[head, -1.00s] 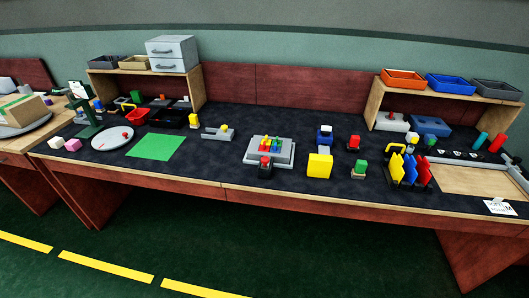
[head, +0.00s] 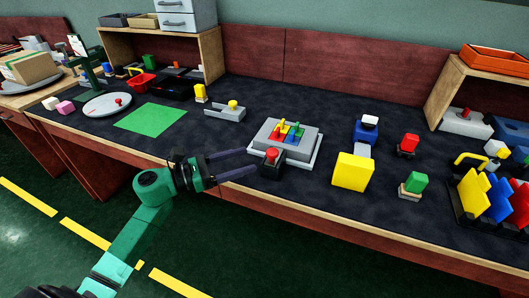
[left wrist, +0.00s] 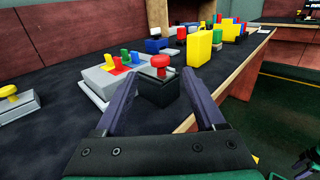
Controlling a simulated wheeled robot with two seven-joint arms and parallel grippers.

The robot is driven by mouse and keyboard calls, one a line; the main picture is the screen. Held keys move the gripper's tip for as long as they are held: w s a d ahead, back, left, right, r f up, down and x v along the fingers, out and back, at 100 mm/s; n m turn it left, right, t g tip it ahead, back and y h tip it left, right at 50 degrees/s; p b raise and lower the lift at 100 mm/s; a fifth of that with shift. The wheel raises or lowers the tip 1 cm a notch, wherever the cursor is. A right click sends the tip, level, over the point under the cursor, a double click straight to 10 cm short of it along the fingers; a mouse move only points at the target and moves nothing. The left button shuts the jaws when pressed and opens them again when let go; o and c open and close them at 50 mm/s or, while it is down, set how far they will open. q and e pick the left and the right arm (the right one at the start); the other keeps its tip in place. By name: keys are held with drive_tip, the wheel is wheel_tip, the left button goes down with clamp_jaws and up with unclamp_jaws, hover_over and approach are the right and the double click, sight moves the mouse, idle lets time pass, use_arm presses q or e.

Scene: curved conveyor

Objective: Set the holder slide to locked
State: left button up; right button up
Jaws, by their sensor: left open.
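A black block with a red knob (head: 271,155) stands at the front edge of a grey plate-mounted holder (head: 262,133), which carries several red, yellow, blue and green pegs. The red knob also shows in the left wrist view (left wrist: 161,60). My left gripper (head: 249,161) is open, its two fingers pointing at the black block from the left. In the left wrist view the block (left wrist: 158,92) appears between the fingers, apart from them as far as I can tell. A dark and green part at that view's lower right (left wrist: 306,163) seems to be my right arm; its jaws are unclear.
A grey bracket with a yellow knob (head: 233,104) stands behind left. A green mat (head: 151,118) lies farther left. A yellow block (head: 352,171) and a blue block (head: 366,130) stand right of the holder. The table's wooden front edge (head: 330,219) passes below.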

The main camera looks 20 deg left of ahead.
sight(267, 154)
use_arm(q)
drive_tip(key=x, duration=0.6)
drive_tip(key=shift+w+d+p, duration=0.2)
drive_tip(key=shift+p, duration=0.15)
drive_tip(key=shift+c, duration=0.3)
clamp_jaws()
drive_tip(key=shift+f, duration=0.1)
idle(0.5)
